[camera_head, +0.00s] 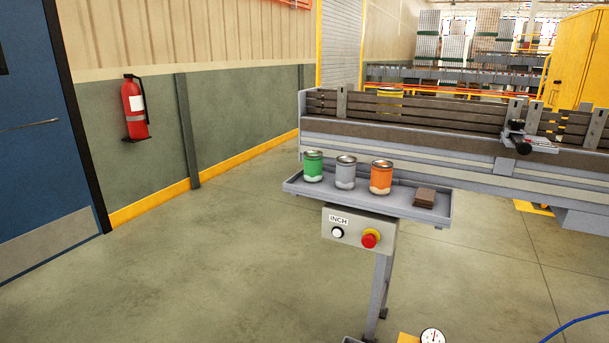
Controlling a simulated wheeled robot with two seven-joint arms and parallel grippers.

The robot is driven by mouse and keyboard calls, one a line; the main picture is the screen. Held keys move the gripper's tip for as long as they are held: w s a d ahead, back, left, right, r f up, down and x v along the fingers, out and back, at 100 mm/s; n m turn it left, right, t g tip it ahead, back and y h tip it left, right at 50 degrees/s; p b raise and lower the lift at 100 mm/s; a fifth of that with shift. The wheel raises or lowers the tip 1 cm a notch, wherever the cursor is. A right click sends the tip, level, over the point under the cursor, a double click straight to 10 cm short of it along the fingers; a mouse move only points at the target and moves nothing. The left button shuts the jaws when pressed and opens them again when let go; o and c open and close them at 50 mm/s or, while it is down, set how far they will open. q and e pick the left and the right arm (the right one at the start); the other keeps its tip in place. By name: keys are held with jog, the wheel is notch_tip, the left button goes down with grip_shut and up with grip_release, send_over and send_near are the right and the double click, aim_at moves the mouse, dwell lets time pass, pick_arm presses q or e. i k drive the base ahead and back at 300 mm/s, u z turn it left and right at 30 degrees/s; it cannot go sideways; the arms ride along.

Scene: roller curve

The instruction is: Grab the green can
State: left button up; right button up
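The green can (313,167) stands upright at the left end of a grey tray (408,211) on a stand. It has a metal lid and a pale band at its base. A grey can (346,170) stands just right of it, with a small gap between them. An orange can (381,178) stands further right on the same tray. Neither of my grippers shows in the head view.
A brown block (425,197) lies at the tray's right end. A control box (357,230) with a red button hangs below the tray. A long grey machine (440,156) stands behind it. The floor at left (215,255) is clear.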

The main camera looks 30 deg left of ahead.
aim_at(313, 159)
jog(key=u, duration=1.75)
jog(key=i, duration=1.65)
jog(key=z, duration=0.4)
jog(key=i, duration=1.25)
jog(key=z, duration=0.9)
